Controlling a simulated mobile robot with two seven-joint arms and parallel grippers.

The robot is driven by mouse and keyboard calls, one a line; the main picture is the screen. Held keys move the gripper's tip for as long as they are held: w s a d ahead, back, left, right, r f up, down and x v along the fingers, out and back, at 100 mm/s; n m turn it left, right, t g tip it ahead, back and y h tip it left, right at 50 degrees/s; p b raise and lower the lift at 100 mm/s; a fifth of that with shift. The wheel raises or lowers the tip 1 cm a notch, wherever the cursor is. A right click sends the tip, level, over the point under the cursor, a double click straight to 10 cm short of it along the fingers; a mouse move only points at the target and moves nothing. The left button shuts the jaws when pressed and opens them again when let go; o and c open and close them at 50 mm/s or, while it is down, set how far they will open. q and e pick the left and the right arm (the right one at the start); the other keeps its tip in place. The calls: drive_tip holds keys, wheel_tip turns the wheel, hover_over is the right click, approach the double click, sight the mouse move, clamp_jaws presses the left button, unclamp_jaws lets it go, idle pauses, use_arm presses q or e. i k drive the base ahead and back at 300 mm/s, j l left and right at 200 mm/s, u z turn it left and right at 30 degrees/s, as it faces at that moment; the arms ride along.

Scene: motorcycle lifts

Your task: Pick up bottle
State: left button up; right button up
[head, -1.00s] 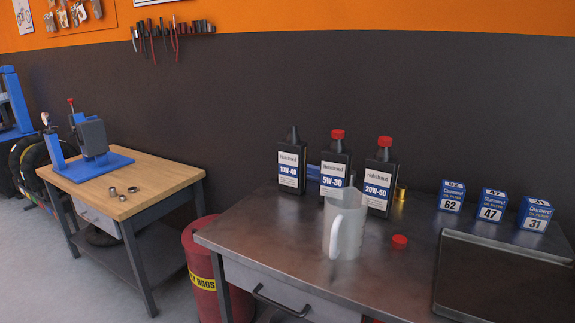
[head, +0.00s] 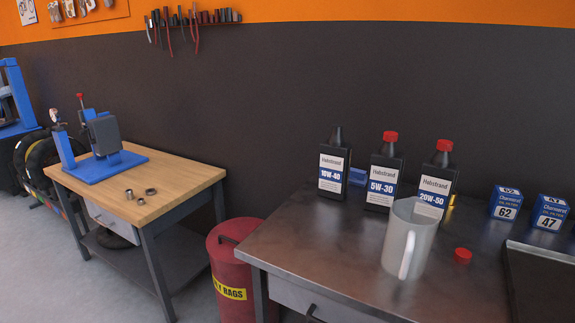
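Three dark oil bottles stand upright at the back of the metal workbench (head: 300,245). The left one, labelled 10W-40 (head: 332,172), has no red cap on its neck. The middle one, labelled 5W-30 (head: 382,185), has a red cap. The right one, labelled 20W-50 (head: 436,178), also has a red cap, and the grey-white jug (head: 402,250) hides part of its lower side. A loose red cap (head: 463,255) lies on the bench right of the jug. Neither of my grippers shows in the head view.
Blue filter boxes (head: 549,214) and a dark tray (head: 540,285) are at the right. A blue item (head: 358,177) sits between two bottles. A red rag bin (head: 232,270) stands left of the bench, beside a wooden-topped table (head: 165,190). The bench's left front is clear.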

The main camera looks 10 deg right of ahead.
sight(335, 156)
drive_tip(key=i+j+u, duration=0.25)
drive_tip(key=u, duration=0.2)
drive_tip(key=i+j+u, duration=0.2)
drive_tip(key=u, duration=0.3)
drive_tip(key=i+j, duration=0.15)
drive_tip(key=i, duration=0.35)
drive_tip(key=i+j, duration=0.15)
drive_tip(key=i, duration=0.35)
drive_tip(key=i+z, duration=0.15)
drive_tip(key=z, duration=0.2)
drive_tip(key=i+z, duration=0.15)
drive_tip(key=z, duration=0.25)
drive_tip(key=i+j+z, duration=0.1)
drive_tip(key=z, duration=0.25)
drive_tip(key=i+z, duration=0.1)
drive_tip(key=z, duration=0.35)
drive_tip(key=i+j+z, duration=0.1)
drive_tip(key=z, duration=0.4)
drive_tip(key=i+j+z, duration=0.1)
drive_tip(key=z, duration=0.35)
drive_tip(key=i+j+z, duration=0.1)
drive_tip(key=z, duration=0.35)
drive_tip(key=j+z, duration=0.2)
drive_tip(key=z, duration=0.3)
drive_tip(key=i, duration=0.05)
